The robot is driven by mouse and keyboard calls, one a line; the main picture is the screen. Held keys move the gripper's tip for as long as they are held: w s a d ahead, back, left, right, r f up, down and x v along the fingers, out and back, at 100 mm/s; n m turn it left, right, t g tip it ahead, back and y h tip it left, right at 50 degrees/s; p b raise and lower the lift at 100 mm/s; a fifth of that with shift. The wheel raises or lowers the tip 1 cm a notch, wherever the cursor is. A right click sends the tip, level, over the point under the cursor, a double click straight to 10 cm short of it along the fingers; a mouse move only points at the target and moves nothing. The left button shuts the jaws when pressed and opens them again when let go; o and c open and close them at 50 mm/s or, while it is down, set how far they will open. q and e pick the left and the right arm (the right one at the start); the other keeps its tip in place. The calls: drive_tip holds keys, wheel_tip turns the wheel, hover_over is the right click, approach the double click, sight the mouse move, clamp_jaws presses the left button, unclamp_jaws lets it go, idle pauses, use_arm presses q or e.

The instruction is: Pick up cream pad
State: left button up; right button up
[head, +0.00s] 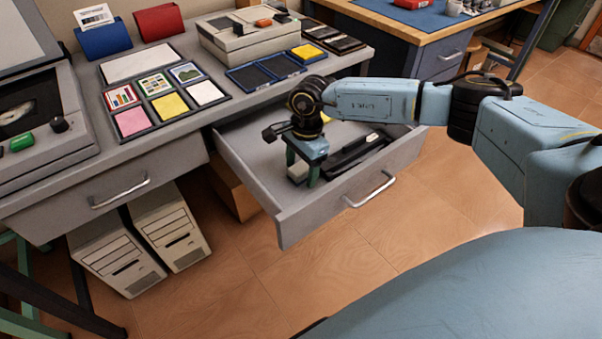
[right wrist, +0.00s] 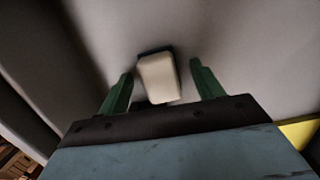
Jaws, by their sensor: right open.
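The cream pad (right wrist: 159,78) is a small cream block with a dark blue edge at its far end. It lies on the grey floor of the open drawer (head: 282,226). My right gripper (right wrist: 158,82) is open, with one green finger on each side of the pad and gaps visible on both sides. In the head view, my right gripper (head: 302,172) points down into the left part of the drawer, and the pad (head: 297,171) shows partly between its fingers. My left gripper is not in view.
The drawer also holds a black tray (head: 357,152) to the right and something yellow (right wrist: 298,132). The drawer walls stand close around.

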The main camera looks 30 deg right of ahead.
sight(301, 166)
drive_tip(key=c, duration=1.1)
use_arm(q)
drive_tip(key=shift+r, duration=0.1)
use_arm(e)
drive_tip(key=shift+o, duration=0.2)
drive_tip(key=shift+r, duration=0.1)
